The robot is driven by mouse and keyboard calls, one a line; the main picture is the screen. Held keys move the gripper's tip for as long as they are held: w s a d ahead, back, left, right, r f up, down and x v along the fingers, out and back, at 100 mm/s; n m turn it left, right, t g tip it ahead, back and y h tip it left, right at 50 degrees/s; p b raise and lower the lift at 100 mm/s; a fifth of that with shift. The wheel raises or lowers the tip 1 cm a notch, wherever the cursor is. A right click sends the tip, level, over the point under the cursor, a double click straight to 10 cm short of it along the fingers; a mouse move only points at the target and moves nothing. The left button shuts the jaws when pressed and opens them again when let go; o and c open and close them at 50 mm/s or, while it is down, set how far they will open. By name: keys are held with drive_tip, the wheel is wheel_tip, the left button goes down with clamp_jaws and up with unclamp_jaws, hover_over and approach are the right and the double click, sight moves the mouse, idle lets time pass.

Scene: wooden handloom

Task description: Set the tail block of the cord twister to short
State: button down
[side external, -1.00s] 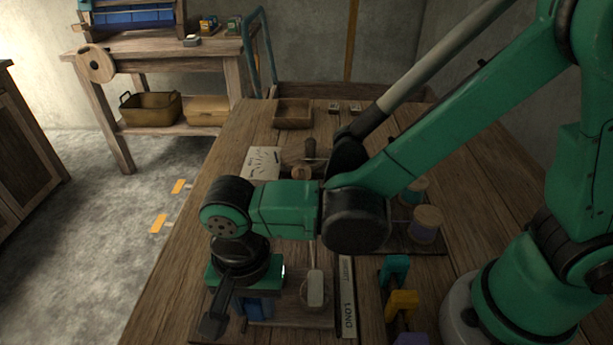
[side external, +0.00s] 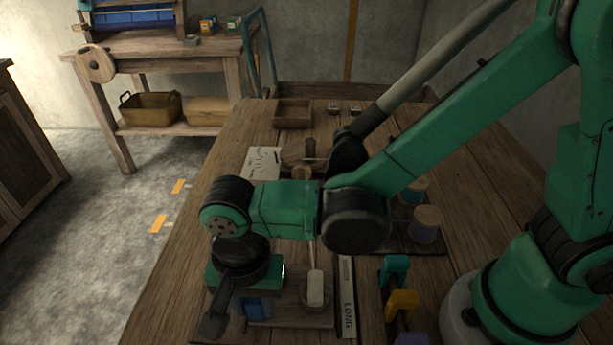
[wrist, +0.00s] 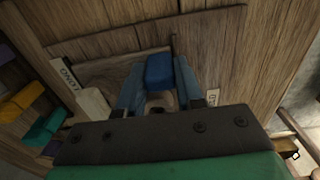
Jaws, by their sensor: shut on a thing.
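The blue block (wrist: 159,70), seemingly the tail block of the cord twister, sits between the two blue-grey fingers of my gripper (wrist: 158,82) in the wrist view. My gripper is shut on it. In the side view my gripper (side external: 256,307) is low over the near end of the twister's wooden base (side external: 290,322), and its fingers largely hide the block. A label strip (side external: 347,300) beside the base reads LONG at its near end; its far lettering is too small to read surely. The LONG label (wrist: 67,72) also shows in the wrist view.
A pale block (side external: 316,288) stands on the base right of my gripper. Teal and yellow pieces (side external: 402,302) stand further right. Spools (side external: 427,224), a white sheet (side external: 262,163) and a wooden tray (side external: 293,114) lie farther back. The table's left edge is close to my gripper.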

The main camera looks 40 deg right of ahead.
idle(0.3)
drive_tip(key=w+d, duration=0.5)
drive_tip(key=shift+w+d, duration=0.2)
drive_tip(key=c, duration=0.6)
unclamp_jaws()
drive_tip(key=shift+o, duration=0.2)
drive_tip(key=shift+r, duration=2.85)
drive_tip(key=s+d+r+n+t, duration=0.1)
drive_tip(key=d+r+n+t, duration=0.1)
drive_tip(key=d, duration=0.6)
drive_tip(key=s+d+r+n+t, duration=0.1)
drive_tip(key=d+r+n+t, duration=0.1)
drive_tip(key=d+n+t, duration=0.3)
drive_tip(key=d+n, duration=0.2)
drive_tip(key=d, duration=0.1)
drive_tip(key=shift+s+d+r, duration=0.15)
drive_tip(key=shift+s+r, duration=0.1)
drive_tip(key=shift+r, duration=0.1)
